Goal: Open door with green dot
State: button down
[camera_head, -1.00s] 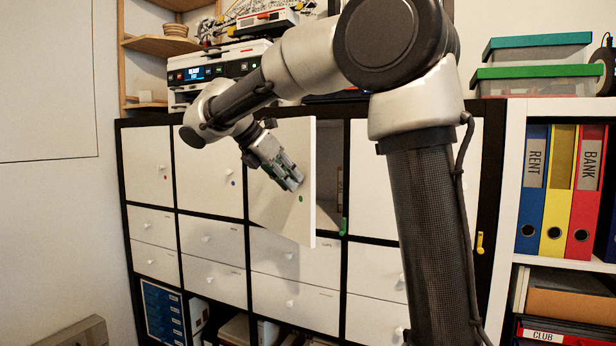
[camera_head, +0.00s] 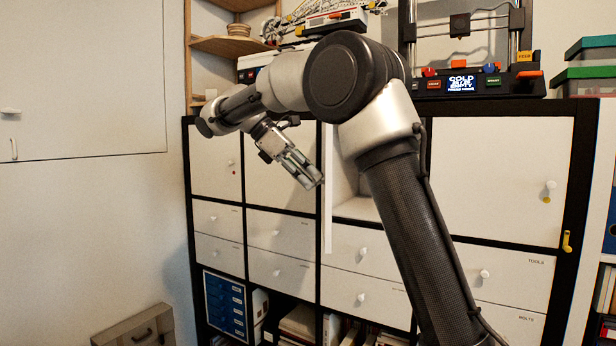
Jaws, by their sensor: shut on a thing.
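The white door with the green dot (camera_head: 328,195) stands swung out from the shelf and shows nearly edge-on as a narrow upright strip. Its green dot is hidden from this angle. The compartment behind it (camera_head: 352,185) shows to the right of the door, partly covered by my arm. My gripper (camera_head: 312,182) points down and right at the left, outer face of the door. It is shut, apparently on the door's knob, which is hidden by the fingers.
A closed door with a red dot (camera_head: 215,160) is at the left, and one with a yellow dot (camera_head: 490,175) at the right. Drawers with white knobs (camera_head: 362,252) lie below. A printer (camera_head: 470,85) stands on top. A box (camera_head: 133,328) sits on the floor at lower left.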

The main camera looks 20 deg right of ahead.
jog(key=shift+a, duration=0.1)
dwell(0.3)
jog(key=c, duration=1.3)
grip_release()
jog(key=shift+c, duration=0.2)
